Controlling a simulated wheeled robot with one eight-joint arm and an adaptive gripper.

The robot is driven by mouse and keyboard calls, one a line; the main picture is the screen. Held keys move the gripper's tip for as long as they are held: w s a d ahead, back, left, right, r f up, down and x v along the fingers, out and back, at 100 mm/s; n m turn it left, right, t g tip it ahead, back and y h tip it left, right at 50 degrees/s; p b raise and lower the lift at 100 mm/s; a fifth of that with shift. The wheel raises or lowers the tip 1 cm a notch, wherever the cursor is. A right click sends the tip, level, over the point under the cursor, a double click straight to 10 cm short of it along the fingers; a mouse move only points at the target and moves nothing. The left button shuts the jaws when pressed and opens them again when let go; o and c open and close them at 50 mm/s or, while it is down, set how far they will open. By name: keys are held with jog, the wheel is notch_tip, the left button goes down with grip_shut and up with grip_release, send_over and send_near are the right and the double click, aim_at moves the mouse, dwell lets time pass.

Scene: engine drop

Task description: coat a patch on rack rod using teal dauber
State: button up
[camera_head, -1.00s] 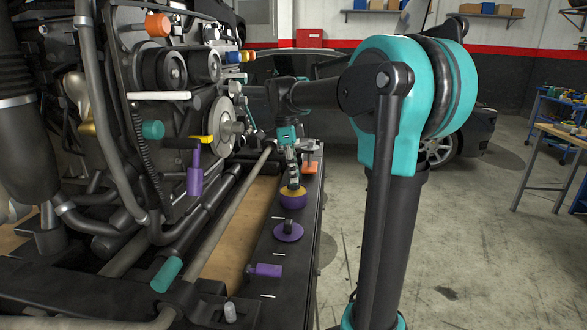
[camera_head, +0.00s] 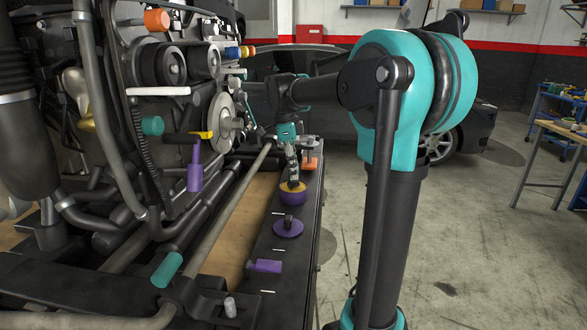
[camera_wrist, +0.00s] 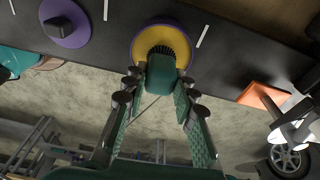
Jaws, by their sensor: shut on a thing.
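My gripper (camera_wrist: 160,95) is shut on the teal dauber (camera_wrist: 161,78), with its fingers on either side of the block-like teal body. The dauber's dark bristly end is over the yellow top of a round purple pot (camera_wrist: 137,47); I cannot tell whether it touches. In the head view my gripper (camera_head: 292,178) points down at the same purple pot (camera_head: 293,198) on the dark rail, and the dauber is too small to make out there. A long grey rod, seemingly the rack rod (camera_head: 230,203), runs diagonally left of the rail, clear of my gripper.
On the rail (camera_head: 250,293) are a purple disc with a dark knob (camera_head: 288,229), a purple cylinder (camera_head: 265,266) and an orange block (camera_head: 310,163). The engine (camera_head: 150,90) with hoses and pulleys crowds the left. Open floor (camera_head: 480,240) lies to the right.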

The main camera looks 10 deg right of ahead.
jog(key=shift+f, duration=0.4)
dwell(1.1)
jog(key=shift+r, duration=3.5)
jog(key=shift+d, duration=0.1)
